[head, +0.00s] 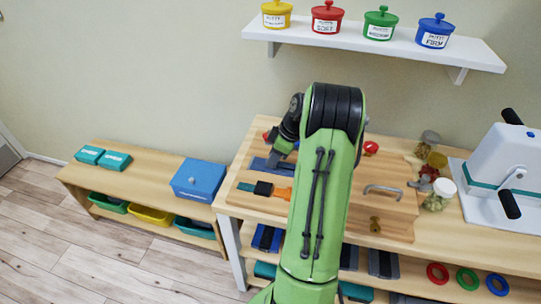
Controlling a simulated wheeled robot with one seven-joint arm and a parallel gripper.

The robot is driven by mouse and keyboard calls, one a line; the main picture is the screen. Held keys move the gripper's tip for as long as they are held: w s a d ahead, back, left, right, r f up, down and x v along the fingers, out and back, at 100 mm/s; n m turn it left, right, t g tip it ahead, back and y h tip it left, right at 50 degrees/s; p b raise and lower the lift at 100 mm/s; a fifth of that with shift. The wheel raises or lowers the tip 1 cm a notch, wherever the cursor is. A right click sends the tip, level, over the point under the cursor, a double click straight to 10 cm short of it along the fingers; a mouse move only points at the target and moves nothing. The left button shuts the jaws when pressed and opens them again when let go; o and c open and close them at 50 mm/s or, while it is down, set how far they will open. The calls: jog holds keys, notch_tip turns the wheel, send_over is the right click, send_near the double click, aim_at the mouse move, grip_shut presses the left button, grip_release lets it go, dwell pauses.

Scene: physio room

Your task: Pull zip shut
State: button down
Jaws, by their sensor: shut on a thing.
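A wooden board with dressing and grip fittings (398,205) lies on the bench, partly hidden behind my green arm. A dark blue strip (259,164), which looks like the zip's fabric, lies at its left part. My gripper (273,160) is low over this strip, small and dark in the view. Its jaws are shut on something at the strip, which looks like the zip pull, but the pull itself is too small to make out. How far the zip is closed cannot be told. A teal and orange strap with a black buckle (263,188) lies just in front.
Jars (439,194) and a white device with black handles (500,165) stand on the right. A lower bench at left holds a blue box (198,179) and teal boxes (117,161). A wall shelf (380,42) with putty pots is above.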

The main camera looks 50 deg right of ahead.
jog(key=s+d, duration=0.2)
jog(key=s, duration=0.2)
jog(key=s+d, duration=0.2)
jog(key=s, duration=0.2)
jog(key=s+d, duration=0.2)
jog(key=s, duration=0.2)
jog(key=shift+s+d+p, duration=0.25)
jog(key=shift+p, duration=0.15)
jog(key=c, duration=0.8)
grip_release()
jog(key=shift+s, duration=0.15)
jog(key=shift+c, duration=0.2)
jog(key=shift+r, duration=0.1)
jog(key=p+v, duration=0.6)
jog(key=v, duration=0.9)
jog(key=shift+r+p, duration=0.2)
jog(key=shift+p, duration=0.1)
